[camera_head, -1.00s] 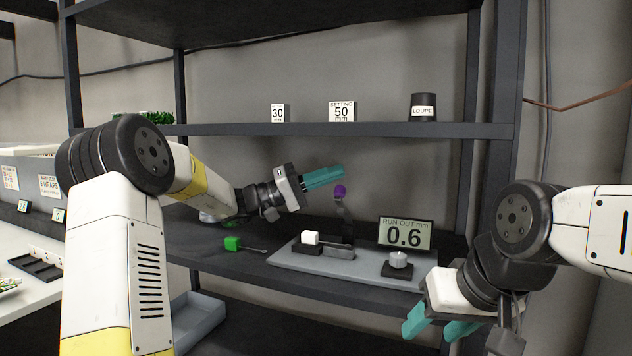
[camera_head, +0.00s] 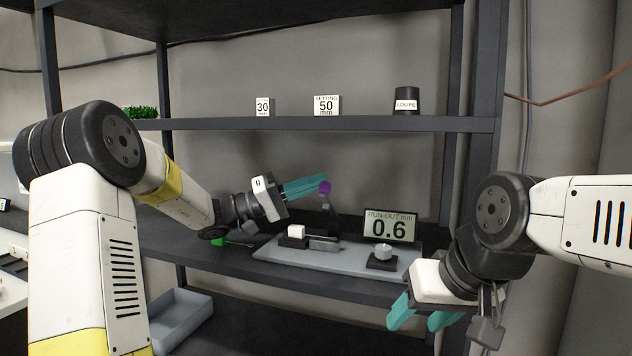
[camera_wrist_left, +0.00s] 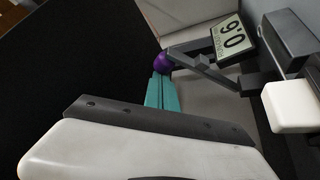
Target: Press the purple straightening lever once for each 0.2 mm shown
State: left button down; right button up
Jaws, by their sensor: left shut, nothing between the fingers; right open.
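The purple straightening lever knob (camera_head: 325,187) tops a dark lever arm (camera_head: 329,215) on the grey base plate (camera_head: 290,262). The knob also shows in the left wrist view (camera_wrist_left: 162,61). My left gripper (camera_head: 322,184) is shut with nothing between its teal fingers. Its tips are at the knob, seemingly touching or very near it. The run-out display (camera_head: 390,228) reads 0.6 mm and also shows sideways in the left wrist view (camera_wrist_left: 233,40). My right gripper (camera_head: 420,318) is open and empty at the lower right, in front of the shelf.
A white block (camera_head: 297,231) and a small grey knob (camera_head: 383,249) sit on the plate. A green block (camera_head: 219,240) lies left of it, partly hidden by my left arm.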

aim_at(325, 200)
pick_arm(q)
jog(key=shift+s+a+f, duration=0.25)
jog(key=shift+s+f, duration=0.6)
jog(key=shift+f, duration=0.3)
jog(key=shift+s+a+f, duration=0.25)
jog(key=shift+s+f, duration=0.55)
jog(key=shift+f, duration=0.3)
jog(key=shift+a, duration=0.1)
jog(key=shift+a+f, duration=0.15)
jog(key=shift+a, duration=0.2)
jog(key=s+a, duration=0.2)
jog(key=a, duration=1)
